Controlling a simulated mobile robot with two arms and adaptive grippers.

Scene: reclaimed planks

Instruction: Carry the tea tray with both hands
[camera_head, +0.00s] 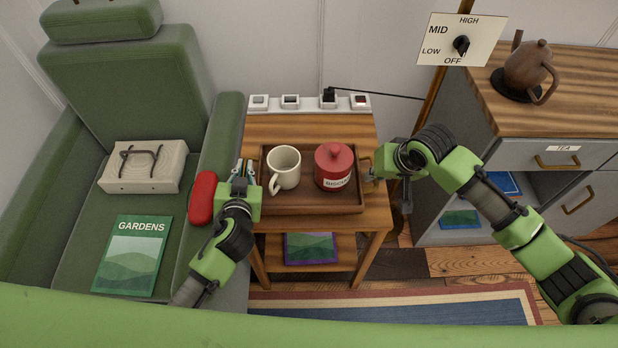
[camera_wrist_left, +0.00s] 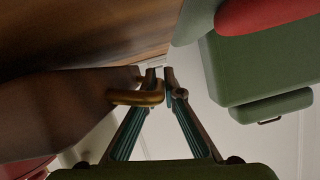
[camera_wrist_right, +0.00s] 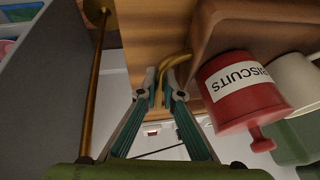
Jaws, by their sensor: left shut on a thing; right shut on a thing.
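The brown wooden tea tray (camera_head: 315,203) is on or just above the small wooden side table; I cannot tell whether it touches. A cream mug (camera_head: 284,167) and a red biscuit tin (camera_head: 334,166) stand upright on it. My left gripper (camera_head: 246,176) is at the tray's left end, and the left wrist view shows its fingers shut on a brass handle (camera_wrist_left: 136,97). My right gripper (camera_head: 374,172) is at the right end, and the right wrist view shows its fingers shut on the other brass handle (camera_wrist_right: 174,64). The tin also shows in the right wrist view (camera_wrist_right: 240,95).
The side table (camera_head: 372,217) has a lower shelf with a purple-edged book (camera_head: 310,248). A green armchair (camera_head: 125,85) holding a GARDENS book (camera_head: 133,256) is at left, a red case (camera_head: 202,198) on its arm. A grey cabinet (camera_head: 515,150) with a brown teapot (camera_head: 530,68) stands at right.

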